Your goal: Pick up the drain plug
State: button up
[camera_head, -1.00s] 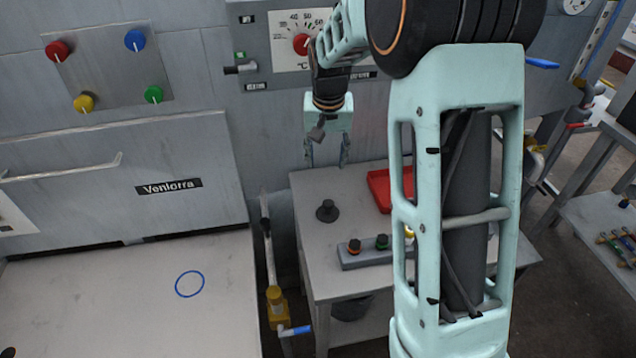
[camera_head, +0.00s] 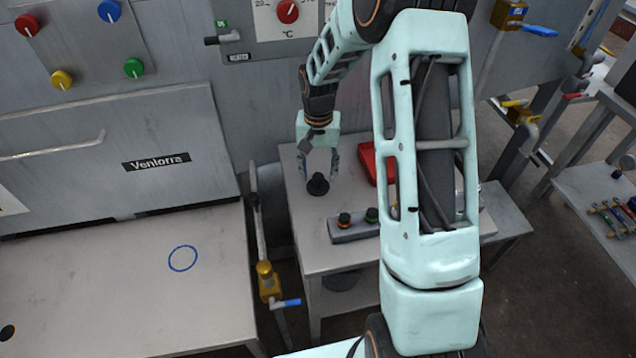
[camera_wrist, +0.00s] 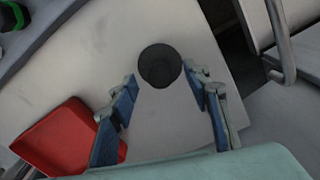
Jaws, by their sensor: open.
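The drain plug (camera_head: 318,184) is a small black knobbed piece standing on the grey side table (camera_head: 305,240). In the wrist view the plug (camera_wrist: 159,66) shows from above as a dark round shape. My gripper (camera_head: 319,178) is open and points down over the plug. In the wrist view its two blue-padded fingers (camera_wrist: 160,88) are spread, one on each side of the plug's near edge. I cannot tell whether the fingertips are level with the knob or a little above it. Nothing is held.
A red tray (camera_head: 368,163) lies right of the plug; it also shows in the wrist view (camera_wrist: 66,140). A grey block with coloured knobs (camera_head: 350,232) stands in front. A yellow valve with a pipe (camera_head: 265,268) is left of the table. The tabletop around the plug is bare.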

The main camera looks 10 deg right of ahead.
jog(key=shift+f, duration=1.35)
grip_shut()
jog(key=shift+r, duration=0.1)
